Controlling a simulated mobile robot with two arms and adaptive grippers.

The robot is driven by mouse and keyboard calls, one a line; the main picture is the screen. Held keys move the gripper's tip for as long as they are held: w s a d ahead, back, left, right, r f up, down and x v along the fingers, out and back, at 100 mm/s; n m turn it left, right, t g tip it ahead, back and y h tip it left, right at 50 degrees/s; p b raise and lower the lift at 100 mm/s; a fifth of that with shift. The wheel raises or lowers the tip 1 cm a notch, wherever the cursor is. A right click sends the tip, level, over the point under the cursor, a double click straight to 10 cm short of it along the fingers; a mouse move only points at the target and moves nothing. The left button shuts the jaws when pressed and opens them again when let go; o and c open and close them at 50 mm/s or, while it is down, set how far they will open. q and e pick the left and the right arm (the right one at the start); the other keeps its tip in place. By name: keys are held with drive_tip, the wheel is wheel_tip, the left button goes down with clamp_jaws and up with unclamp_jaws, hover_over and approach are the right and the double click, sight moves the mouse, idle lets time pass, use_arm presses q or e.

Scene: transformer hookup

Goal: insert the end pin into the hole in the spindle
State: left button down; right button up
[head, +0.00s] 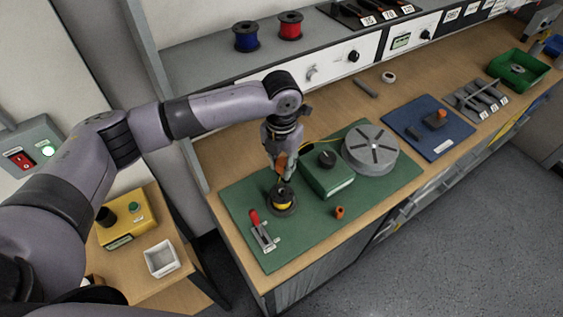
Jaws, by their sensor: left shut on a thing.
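My left gripper (283,178) points down over the green mat and is shut on a small orange piece (280,162). The piece is partly hidden by the fingers, and I cannot tell for sure that it is the end pin. Just below the fingertips stands a dark round holder with a yellow spool (282,203), which looks like the spindle. Its hole is too small to make out, and I cannot tell whether the held piece touches it. My right gripper is not in view.
On the green mat (385,190) are a green box with a black knob (328,180), a grey slotted disc (370,149), a red-handled lever (261,230) and a small orange-brown part (340,212). A blue mat (427,128) lies to the right. The mat's front right is clear.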

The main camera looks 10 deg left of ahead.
use_arm(q)
drive_tip(key=shift+r, duration=0.1)
wheel_tip(320, 180, down, 2)
drive_tip(key=shift+f+b, duration=0.15)
drive_tip(key=shift+b, duration=0.2)
drive_tip(key=shift+f+b, duration=0.8)
drive_tip(key=shift+f, duration=1.1)
drive_tip(key=shift+p, duration=0.3)
drive_tip(key=shift+f+b, duration=0.55)
drive_tip(key=shift+f, duration=0.45)
drive_tip(key=shift+f+b, duration=0.65)
drive_tip(key=shift+f, duration=0.55)
